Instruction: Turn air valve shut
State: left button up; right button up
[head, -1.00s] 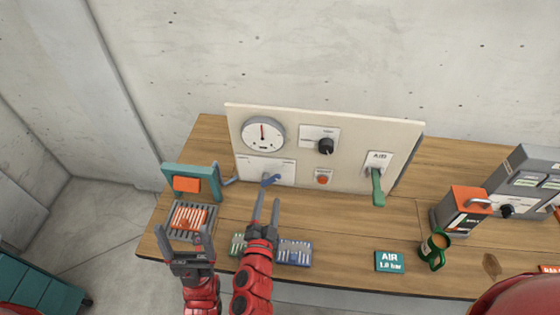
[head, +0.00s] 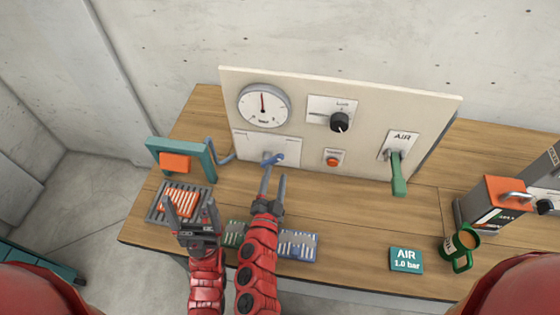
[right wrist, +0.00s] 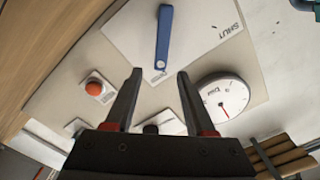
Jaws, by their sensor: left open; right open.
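A blue lever (head: 272,159) sits on a white plate low on the left of the upright panel (head: 360,95). In the right wrist view the blue lever (right wrist: 164,38) lies ahead of the fingertips, and the plate reads SHUT. A green lever (head: 398,175) hangs down below an AIR label at the panel's right. My right gripper (head: 273,188) is open and empty, just below and in front of the blue lever; its fingers also show in the right wrist view (right wrist: 155,88). My left gripper (head: 190,212) is open and empty over the front of the grey tray (head: 153,213).
A round gauge (head: 264,105), a black knob (head: 340,122) and an orange button (head: 333,161) are on the panel. A teal frame (head: 208,160) stands left.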

aim_at(279, 160)
jog(key=w+p, duration=0.1)
jog(key=w, duration=0.2)
jog(key=w+d+p, duration=0.1)
jog(key=w, duration=0.2)
jog(key=shift+d+r, duration=0.1)
jog(key=shift+r, duration=0.1)
jog(key=shift+w+d+f, duration=0.1)
jog(key=shift+w+f, duration=0.05)
jog(key=shift+w, duration=0.35)
grip_shut()
dwell(0.8)
